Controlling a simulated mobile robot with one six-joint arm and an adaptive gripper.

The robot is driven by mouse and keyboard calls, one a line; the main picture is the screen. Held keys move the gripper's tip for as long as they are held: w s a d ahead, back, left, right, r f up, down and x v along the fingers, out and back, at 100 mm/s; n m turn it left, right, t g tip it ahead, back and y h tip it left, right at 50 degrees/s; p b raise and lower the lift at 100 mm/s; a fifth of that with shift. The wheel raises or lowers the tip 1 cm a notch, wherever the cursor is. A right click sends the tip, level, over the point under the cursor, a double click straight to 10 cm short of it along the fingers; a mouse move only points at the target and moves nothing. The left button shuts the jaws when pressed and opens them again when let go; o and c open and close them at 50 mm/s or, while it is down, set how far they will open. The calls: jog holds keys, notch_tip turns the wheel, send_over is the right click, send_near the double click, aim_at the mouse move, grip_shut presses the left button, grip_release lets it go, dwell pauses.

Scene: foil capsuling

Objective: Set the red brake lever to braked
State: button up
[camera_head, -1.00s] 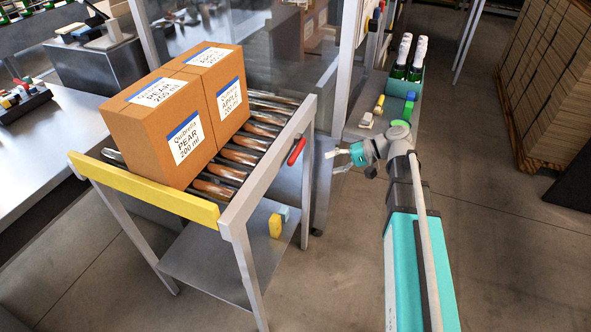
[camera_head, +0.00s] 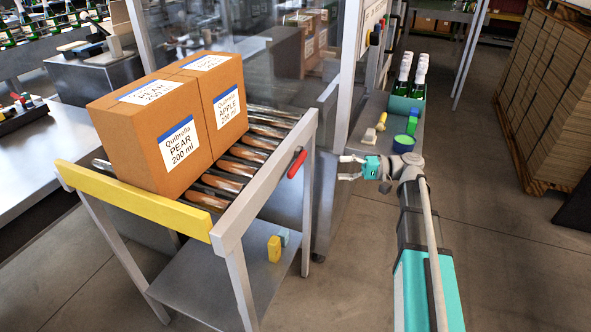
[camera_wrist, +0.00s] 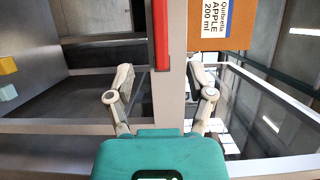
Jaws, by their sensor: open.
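The red brake lever (camera_head: 297,163) is on the outer side of the roller conveyor's right rail, tilted with its upper end to the right in the head view. My gripper (camera_head: 346,168) is to the right of it, pointing left towards it, open and empty, with a clear gap between. In the wrist view the red lever (camera_wrist: 161,36) shows as a long bar at top centre, beside the grey rail (camera_wrist: 172,110). The open fingers (camera_wrist: 160,78) stand on either side of the rail in the picture, and the lever lies between their lines, beyond the tips.
Two cartons, pear (camera_head: 150,140) and apple (camera_head: 219,95), stand on the rollers (camera_head: 250,155). A yellow bar (camera_head: 135,202) closes the conveyor's near end. A bench (camera_head: 352,152) with bottles (camera_head: 402,75) and small blocks stands behind my gripper.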

aim_at(298, 169)
jog(key=shift+a, duration=0.15)
jog(key=shift+s+a, duration=0.15)
jog(key=shift+a, duration=3.2)
jog(key=shift+s+a, duration=0.15)
jog(key=shift+a, duration=3.2)
jog(key=shift+c, duration=0.2)
grip_shut()
